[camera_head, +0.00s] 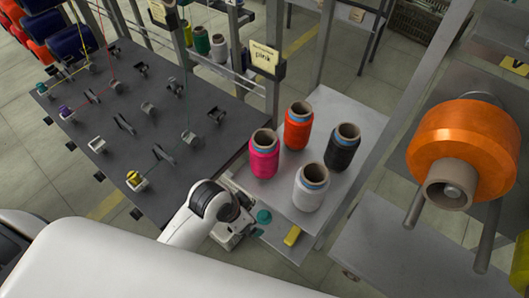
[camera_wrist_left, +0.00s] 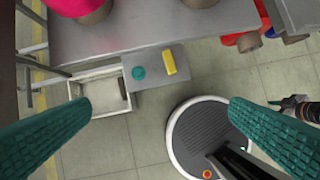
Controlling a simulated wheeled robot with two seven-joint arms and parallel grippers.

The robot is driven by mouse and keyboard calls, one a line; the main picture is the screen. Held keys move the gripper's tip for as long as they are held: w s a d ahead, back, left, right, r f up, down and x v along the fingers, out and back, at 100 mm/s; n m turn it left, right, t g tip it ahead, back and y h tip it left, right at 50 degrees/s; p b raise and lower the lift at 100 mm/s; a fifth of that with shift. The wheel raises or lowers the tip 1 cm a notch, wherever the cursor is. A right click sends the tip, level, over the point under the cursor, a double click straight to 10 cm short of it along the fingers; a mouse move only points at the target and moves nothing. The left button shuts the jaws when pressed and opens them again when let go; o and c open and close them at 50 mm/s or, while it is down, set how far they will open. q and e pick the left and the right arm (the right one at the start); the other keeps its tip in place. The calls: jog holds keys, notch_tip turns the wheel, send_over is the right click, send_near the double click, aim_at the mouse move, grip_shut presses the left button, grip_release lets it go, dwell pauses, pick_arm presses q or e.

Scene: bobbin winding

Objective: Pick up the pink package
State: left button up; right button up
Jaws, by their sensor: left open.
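The pink package (camera_head: 264,157) is a spool of pink yarn on a brown core. It stands upright at the left front of a grey shelf (camera_head: 335,106). My left gripper is below and left of it in the head view, where my wrist hides most of the jaws. In the left wrist view my left gripper (camera_wrist_left: 160,105) is open, its teal fingers wide apart with nothing between them. The pink package is cut off at the top left there (camera_wrist_left: 66,6). My right gripper is not in view.
Orange (camera_head: 298,128), black (camera_head: 342,150) and white (camera_head: 310,190) spools stand close around the pink one. A teal button (camera_head: 264,216) and yellow block (camera_head: 291,236) sit at the shelf's front. A sign (camera_head: 264,58) reads "pink". A large orange spool (camera_head: 465,140) hangs right.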

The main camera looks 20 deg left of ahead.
pick_arm(q)
jog(key=w+d+r+m+h, duration=0.1)
jog(key=w+d+r+m, duration=0.3)
jog(key=w+r+m, duration=0.15)
notch_tip(320, 180, up, 11)
jog(key=m+g+y, duration=0.3)
jog(key=m, duration=1.1)
send_over(265, 146)
jog(key=s+d, duration=0.1)
jog(key=s, duration=0.2)
notch_tip(265, 146, down, 6)
jog(key=shift+f+p, duration=0.1)
jog(key=shift+p, duration=0.95)
notch_tip(265, 146, down, 4)
jog(key=shift+a+f+p, duration=0.1)
jog(key=shift+p, duration=0.85)
jog(key=shift+f, duration=0.5)
jog(key=c, duration=1.1)
